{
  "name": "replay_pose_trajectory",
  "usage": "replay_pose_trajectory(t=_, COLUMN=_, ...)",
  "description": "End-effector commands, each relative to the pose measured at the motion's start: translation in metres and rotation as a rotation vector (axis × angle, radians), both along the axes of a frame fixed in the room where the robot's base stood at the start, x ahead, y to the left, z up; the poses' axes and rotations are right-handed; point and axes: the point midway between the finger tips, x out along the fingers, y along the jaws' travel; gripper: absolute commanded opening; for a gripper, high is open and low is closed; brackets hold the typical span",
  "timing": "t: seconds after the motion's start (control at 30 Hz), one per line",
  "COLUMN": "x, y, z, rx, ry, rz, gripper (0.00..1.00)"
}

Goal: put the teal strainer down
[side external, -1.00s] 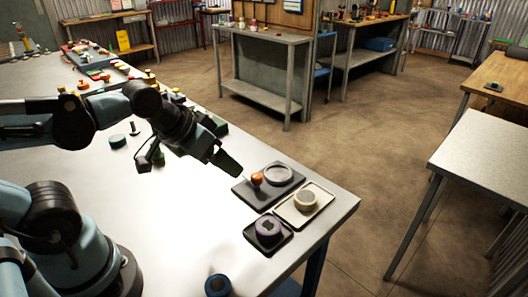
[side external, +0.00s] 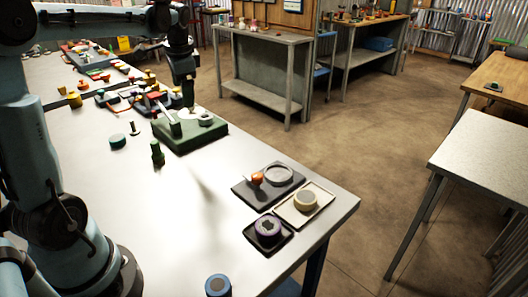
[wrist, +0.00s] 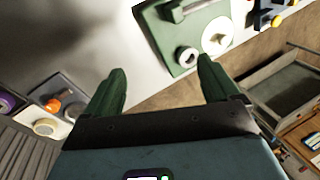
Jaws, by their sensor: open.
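My gripper (side external: 188,100) hangs over the back edge of a green box-like fixture (side external: 190,138) on the bench. In the wrist view its two green fingers (wrist: 160,66) are wide apart with nothing between them. A short round dark-teal piece (side external: 117,141) stands on the bench left of the fixture; I cannot tell for certain whether it is the strainer. The fixture carries a white disc (wrist: 217,35) and a grey-white ring (wrist: 187,57). A small dark-green upright part (side external: 157,153) stands in front of the fixture.
At the bench's right end are a black tray (side external: 240,190) with an orange knob and grey disc, a beige tray (side external: 289,215) with a cream ring, and a small black tray (side external: 270,246) with a purple ring. A blue cylinder (side external: 217,286) stands in front. The bench middle is clear.

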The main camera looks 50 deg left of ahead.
Motion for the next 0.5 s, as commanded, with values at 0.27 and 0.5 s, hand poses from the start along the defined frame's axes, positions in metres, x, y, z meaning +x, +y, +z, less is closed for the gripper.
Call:
replay_pose_trajectory(t=0.27, x=-0.025, y=0.115, z=-0.025, rx=-0.024, ry=0.240, rz=-0.028, gripper=0.89)
replay_pose_trajectory(t=0.5, x=-0.070, y=0.188, z=-0.056, rx=-0.098, ry=0.404, rz=-0.059, gripper=0.89)
